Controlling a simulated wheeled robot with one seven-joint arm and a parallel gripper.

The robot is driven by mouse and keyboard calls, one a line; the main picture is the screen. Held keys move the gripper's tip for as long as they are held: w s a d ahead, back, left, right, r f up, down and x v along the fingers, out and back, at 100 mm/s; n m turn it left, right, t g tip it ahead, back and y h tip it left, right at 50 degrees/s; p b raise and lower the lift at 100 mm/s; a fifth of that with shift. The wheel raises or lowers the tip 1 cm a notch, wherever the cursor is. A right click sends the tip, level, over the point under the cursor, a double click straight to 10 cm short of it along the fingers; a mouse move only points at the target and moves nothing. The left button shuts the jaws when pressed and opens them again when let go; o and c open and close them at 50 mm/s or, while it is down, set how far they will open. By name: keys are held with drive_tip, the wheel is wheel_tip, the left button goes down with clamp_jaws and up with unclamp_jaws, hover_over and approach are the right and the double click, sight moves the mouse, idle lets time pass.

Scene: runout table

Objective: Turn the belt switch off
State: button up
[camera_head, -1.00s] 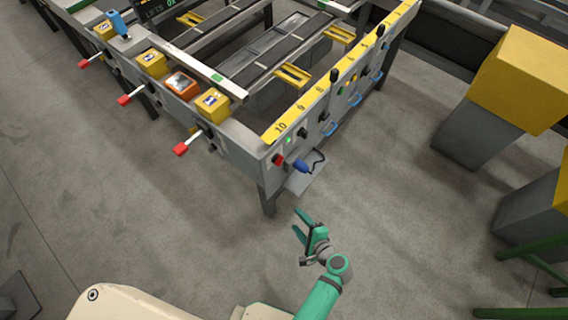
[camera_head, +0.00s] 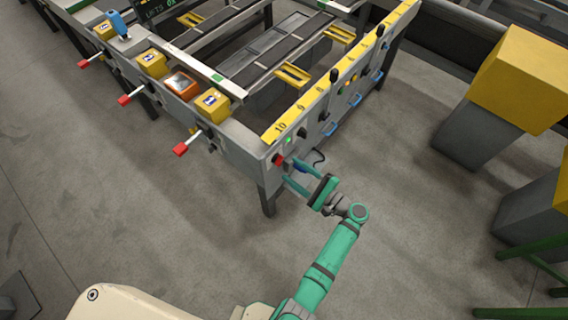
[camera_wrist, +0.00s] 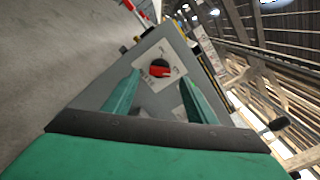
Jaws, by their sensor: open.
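The belt switch (camera_wrist: 159,69) is a red and black rotary knob on a pale plate, seen ahead of my fingers in the wrist view. In the head view the red knob (camera_head: 278,159) sits at the near corner of the table's end panel. My gripper (camera_head: 297,179) is open, its green fingers pointing at the panel just below and right of the knob. In the wrist view the gripper (camera_wrist: 155,95) shows a finger on each side below the knob, with nothing between them. I cannot tell the exact gap to the panel.
The runout table's yellow numbered edge (camera_head: 330,85) runs back to the right. A green light (camera_head: 290,141) and a black knob (camera_head: 302,132) are beside the switch. A blue handle (camera_head: 300,168) is partly hidden by my gripper. Red-tipped levers (camera_head: 181,149) stick out left.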

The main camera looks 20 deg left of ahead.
sight(278, 160)
drive_tip(key=shift+x, duration=2.6)
drive_tip(key=shift+c, duration=0.7)
drive_tip(key=c, duration=0.9)
